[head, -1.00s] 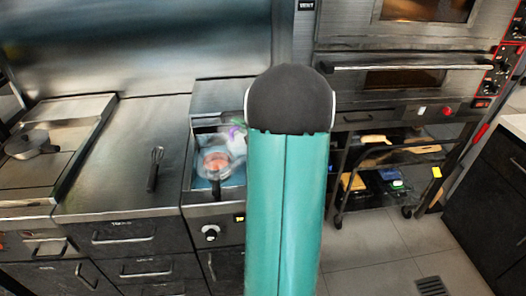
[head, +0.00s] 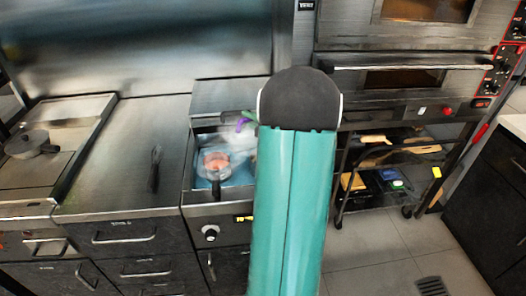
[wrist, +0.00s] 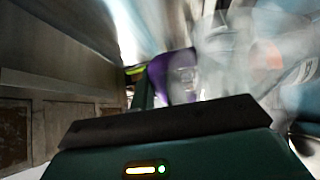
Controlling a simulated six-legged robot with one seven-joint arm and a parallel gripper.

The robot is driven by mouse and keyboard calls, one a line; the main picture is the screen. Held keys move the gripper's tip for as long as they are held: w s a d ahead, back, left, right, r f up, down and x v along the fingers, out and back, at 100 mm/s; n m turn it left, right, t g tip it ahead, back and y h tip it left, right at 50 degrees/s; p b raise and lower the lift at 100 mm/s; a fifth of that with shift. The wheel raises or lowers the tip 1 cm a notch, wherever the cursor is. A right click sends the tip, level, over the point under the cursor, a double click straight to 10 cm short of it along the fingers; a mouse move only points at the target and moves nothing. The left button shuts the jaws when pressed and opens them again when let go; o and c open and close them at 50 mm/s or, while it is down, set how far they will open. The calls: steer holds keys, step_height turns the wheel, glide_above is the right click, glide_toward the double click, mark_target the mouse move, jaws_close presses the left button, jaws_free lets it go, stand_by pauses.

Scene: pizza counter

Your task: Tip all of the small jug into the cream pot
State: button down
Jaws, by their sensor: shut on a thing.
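The pot (head: 217,174), taken as the cream pot, stands on the cooker at the middle left. It looks glassy, with orange-pink contents and a dark handle towards the front. A pale, see-through shape, taken as the small jug (wrist: 225,45), is at the upper right of the wrist view, badly blurred. My gripper (head: 243,124) shows only as a purple and green bit beside my arm, above and right of the pot. It is shut on the jug. The jug's tilt and contents cannot be told. My arm hides part of this area.
A whisk (head: 155,168) lies on the steel counter (head: 110,170) left of the cooker. A grey pan (head: 30,145) sits at the far left. An oven (head: 420,80) and a rack with trays (head: 390,165) stand to the right.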

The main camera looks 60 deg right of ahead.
mark_target(233, 134)
steer(key=shift+s+d+r+m, duration=0.15)
steer(key=shift+s+d+m, duration=0.2)
steer(key=shift+d+m, duration=0.4)
steer(key=w+a+n, duration=0.1)
steer(key=a, duration=0.1)
steer(key=a+f+n, duration=0.1)
steer(key=n, duration=0.1)
steer(key=w+a+f+n+g, duration=0.1)
steer(key=a+n, duration=0.1)
steer(key=shift+w+a+f, duration=0.1)
steer(key=shift+w+a, duration=0.2)
steer(key=shift+a, duration=0.05)
steer(key=shift+w+a+f+n, duration=0.15)
steer(key=shift+a+n, duration=0.1)
steer(key=shift+a, duration=0.15)
steer(key=shift+w+a+f+n, duration=0.1)
steer(key=shift+w+a+n, duration=0.1)
steer(key=shift+a, duration=0.15)
steer(key=w+a+f+n+g+h, duration=0.3)
steer(key=a+f+n, duration=0.3)
steer(key=a+n, duration=0.3)
steer(key=shift+w+a+f+n+g+h, duration=0.35)
steer(key=shift+w+n, duration=0.3)
steer(key=shift+n, duration=0.35)
